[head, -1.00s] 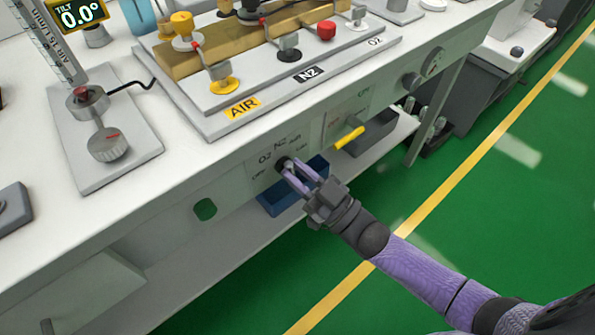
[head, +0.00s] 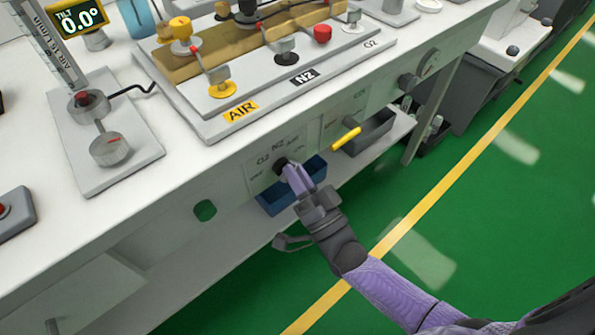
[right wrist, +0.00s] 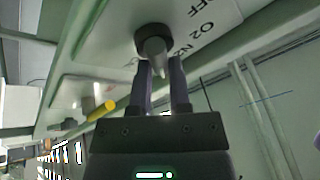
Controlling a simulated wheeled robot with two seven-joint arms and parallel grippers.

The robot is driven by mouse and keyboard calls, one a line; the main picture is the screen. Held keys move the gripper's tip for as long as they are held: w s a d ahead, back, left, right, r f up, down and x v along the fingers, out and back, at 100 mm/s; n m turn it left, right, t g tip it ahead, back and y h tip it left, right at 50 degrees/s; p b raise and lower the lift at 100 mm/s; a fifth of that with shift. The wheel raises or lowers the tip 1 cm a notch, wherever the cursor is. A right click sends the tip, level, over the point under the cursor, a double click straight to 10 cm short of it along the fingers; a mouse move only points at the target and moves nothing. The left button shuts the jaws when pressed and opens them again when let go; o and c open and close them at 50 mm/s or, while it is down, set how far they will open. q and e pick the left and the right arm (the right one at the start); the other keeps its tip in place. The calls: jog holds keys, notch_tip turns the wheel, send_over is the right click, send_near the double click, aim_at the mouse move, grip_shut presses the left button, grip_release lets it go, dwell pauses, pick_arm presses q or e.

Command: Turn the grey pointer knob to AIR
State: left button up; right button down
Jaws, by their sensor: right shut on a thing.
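The grey pointer knob (head: 280,166) sits on a pale label plate (head: 262,186) on the bench's front face, with O2, N2 and AIR printed around it. In the right wrist view its dark round base and grey pointer (right wrist: 153,45) show at the top centre. My right gripper (head: 290,172) is shut on the knob, its purple fingers on either side of the pointer in the right wrist view (right wrist: 160,68). The fingers hide part of the knob in the head view, so I cannot tell which label it points to. My left gripper is out of view.
A yellow handle (head: 346,139) sticks out of the front face to the right of the knob. A blue bin (head: 275,203) stands below, behind my gripper. Valves stand on the bench top above. The green floor in front is clear.

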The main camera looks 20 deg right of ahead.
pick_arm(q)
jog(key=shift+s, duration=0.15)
pick_arm(e)
jog(key=shift+f+m, duration=0.15)
jog(key=shift+m, duration=0.25)
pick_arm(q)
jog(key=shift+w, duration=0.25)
pick_arm(e)
jog(key=c, duration=0.6)
grip_release()
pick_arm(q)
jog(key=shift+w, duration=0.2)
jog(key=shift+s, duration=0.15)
pick_arm(e)
jog(key=shift+s, duration=0.1)
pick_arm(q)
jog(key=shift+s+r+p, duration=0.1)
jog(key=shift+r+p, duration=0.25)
pick_arm(e)
jog(key=v, duration=0.9)
jog(key=shift+s, duration=0.45)
